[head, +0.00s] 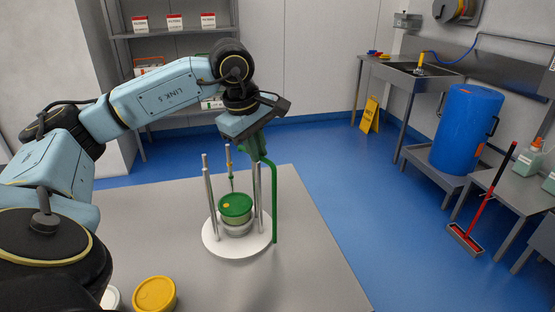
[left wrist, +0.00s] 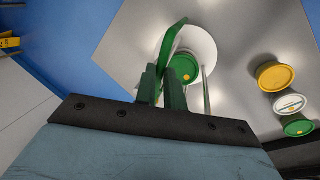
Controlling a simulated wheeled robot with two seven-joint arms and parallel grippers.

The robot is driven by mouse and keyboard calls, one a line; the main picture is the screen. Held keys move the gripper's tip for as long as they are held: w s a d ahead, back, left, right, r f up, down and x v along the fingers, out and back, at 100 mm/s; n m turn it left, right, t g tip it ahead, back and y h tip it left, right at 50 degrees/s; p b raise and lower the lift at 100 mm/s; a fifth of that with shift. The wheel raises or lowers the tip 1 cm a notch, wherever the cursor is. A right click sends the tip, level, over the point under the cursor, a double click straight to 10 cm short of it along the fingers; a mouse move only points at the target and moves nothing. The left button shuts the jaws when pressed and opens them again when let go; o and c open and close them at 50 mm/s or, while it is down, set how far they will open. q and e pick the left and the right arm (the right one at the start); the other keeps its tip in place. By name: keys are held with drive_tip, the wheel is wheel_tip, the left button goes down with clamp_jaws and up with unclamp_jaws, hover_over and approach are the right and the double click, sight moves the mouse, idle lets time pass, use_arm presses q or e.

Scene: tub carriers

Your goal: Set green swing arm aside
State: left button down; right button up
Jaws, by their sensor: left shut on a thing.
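The green swing arm (head: 274,205) is a bent green bar at the right side of the tub carrier; it also shows in the left wrist view (left wrist: 171,42). My left gripper (head: 261,155) is shut on its upper end, above the carrier. In the left wrist view the gripper's dark green fingers (left wrist: 161,82) partly cover the bar. The carrier has a round white base (head: 215,243) with upright metal posts. A tub with a green lid (head: 236,205) stands between the posts. I cannot tell whether the bar's lower end touches the base. My right gripper is not in view.
The carrier stands on a grey table (head: 150,225). A yellow-lidded tub (head: 154,294) is near the front edge. In the left wrist view, a white-lidded tub (left wrist: 289,103) and another green-lidded tub (left wrist: 298,125) stand beside it. The table right of the carrier is clear.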

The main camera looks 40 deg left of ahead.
use_arm(q)
drive_tip(key=shift+w+m, duration=0.1)
drive_tip(key=shift+m, duration=0.3)
drive_tip(key=shift+w, duration=0.1)
drive_tip(key=shift+m, duration=0.3)
drive_tip(key=c, duration=1.5)
unclamp_jaws()
drive_tip(key=shift+r, duration=0.1)
drive_tip(key=shift+r+p, duration=0.3)
drive_tip(key=p+v, duration=0.1)
drive_tip(key=v, duration=0.5)
drive_tip(key=p+v, duration=0.1)
drive_tip(key=v, duration=0.5)
drive_tip(key=shift+a+r, duration=0.2)
drive_tip(key=shift+r, duration=0.1)
